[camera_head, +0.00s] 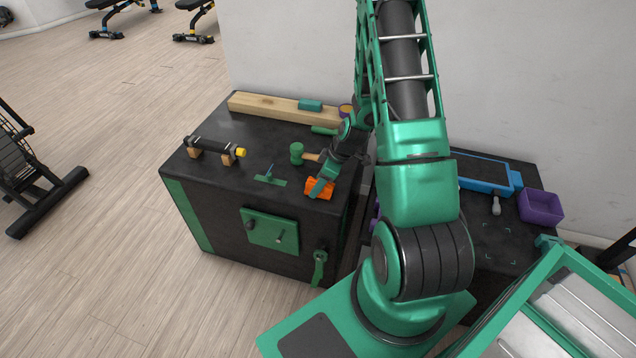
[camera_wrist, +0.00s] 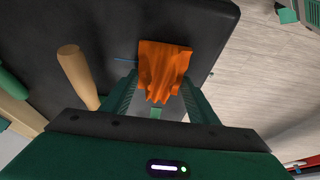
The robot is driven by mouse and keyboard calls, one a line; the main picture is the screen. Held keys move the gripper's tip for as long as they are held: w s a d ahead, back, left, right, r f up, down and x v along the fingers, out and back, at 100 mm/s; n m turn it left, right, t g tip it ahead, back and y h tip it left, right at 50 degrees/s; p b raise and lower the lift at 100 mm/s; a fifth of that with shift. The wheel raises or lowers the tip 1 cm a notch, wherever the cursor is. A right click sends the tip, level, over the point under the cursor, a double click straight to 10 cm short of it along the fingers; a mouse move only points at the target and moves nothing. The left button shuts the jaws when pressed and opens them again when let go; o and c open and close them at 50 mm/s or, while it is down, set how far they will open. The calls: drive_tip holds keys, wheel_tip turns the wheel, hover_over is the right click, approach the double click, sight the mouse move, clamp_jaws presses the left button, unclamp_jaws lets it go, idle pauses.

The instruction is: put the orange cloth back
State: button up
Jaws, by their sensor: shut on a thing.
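The orange cloth (camera_head: 319,188) is at the front right part of the dark cabinet top in the head view. My gripper (camera_head: 322,184) is over it, pointing down. In the wrist view the cloth (camera_wrist: 163,66) is bunched at its near end between the fingertips of my gripper (camera_wrist: 158,92) and spreads out beyond them. The fingers are shut on it. I cannot tell whether the cloth touches the cabinet top.
On the cabinet top (camera_head: 228,180) a green mallet (camera_head: 297,153) lies beside the gripper, its handle (camera_wrist: 75,70) close by. A roller on wooden blocks (camera_head: 215,149) and a wooden beam (camera_head: 275,106) stand farther off. A purple bin (camera_head: 541,206) and blue tray (camera_head: 487,176) are right.

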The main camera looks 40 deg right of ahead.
drive_tip(key=shift+s+f, duration=0.15)
drive_tip(key=shift+f, duration=0.3)
